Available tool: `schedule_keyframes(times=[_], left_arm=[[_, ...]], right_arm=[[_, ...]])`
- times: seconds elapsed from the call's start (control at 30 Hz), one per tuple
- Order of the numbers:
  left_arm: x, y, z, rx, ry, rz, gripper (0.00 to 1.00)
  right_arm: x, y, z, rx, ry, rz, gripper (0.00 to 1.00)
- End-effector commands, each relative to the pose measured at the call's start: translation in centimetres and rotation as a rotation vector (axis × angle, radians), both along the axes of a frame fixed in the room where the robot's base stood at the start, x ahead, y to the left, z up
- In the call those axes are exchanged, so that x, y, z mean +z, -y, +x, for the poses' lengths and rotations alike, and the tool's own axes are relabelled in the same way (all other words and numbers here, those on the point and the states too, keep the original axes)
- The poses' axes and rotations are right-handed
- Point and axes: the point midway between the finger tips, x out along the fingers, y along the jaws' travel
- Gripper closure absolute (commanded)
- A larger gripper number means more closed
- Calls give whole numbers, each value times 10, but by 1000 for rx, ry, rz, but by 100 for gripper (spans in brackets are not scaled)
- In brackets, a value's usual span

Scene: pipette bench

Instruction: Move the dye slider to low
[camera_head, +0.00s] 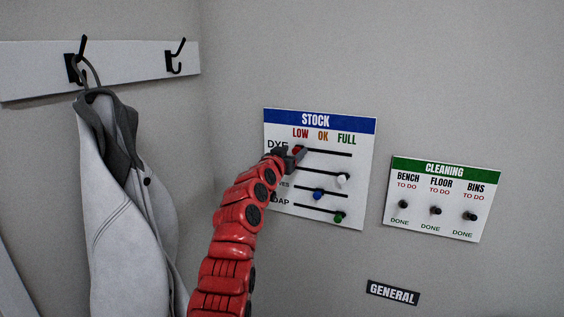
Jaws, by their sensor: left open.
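The stock board (362,140) hangs on the wall with a blue header and the columns LOW, OK and FULL. Its top row is labelled DYE. The red dye slider knob (298,149) shows at the left end of the top slot, under LOW. My left gripper (296,155) is at that knob, its dark jaws partly over it. It is open; I cannot tell if it touches the knob. My red left arm hides part of the row labels. The right gripper does not show.
Lower rows hold a white knob (343,179), a blue knob (318,194) and a green knob (340,217). A cleaning board (433,200) hangs to the right, above a GENERAL sign (392,293). A lab coat (130,200) hangs from a hook rail (125,66) at left.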

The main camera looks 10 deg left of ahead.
Motion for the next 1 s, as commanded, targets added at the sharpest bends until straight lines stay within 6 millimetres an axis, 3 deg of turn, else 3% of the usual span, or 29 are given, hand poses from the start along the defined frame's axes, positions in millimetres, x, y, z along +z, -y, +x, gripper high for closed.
schedule_keyframes(times=[0.47, 1.0], left_arm=[[-5, -16, -48, 1, 0, 3, 40], [-4, -44, -132, 2, 2, 4, 40]], right_arm=[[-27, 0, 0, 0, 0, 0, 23], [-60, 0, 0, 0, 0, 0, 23]])
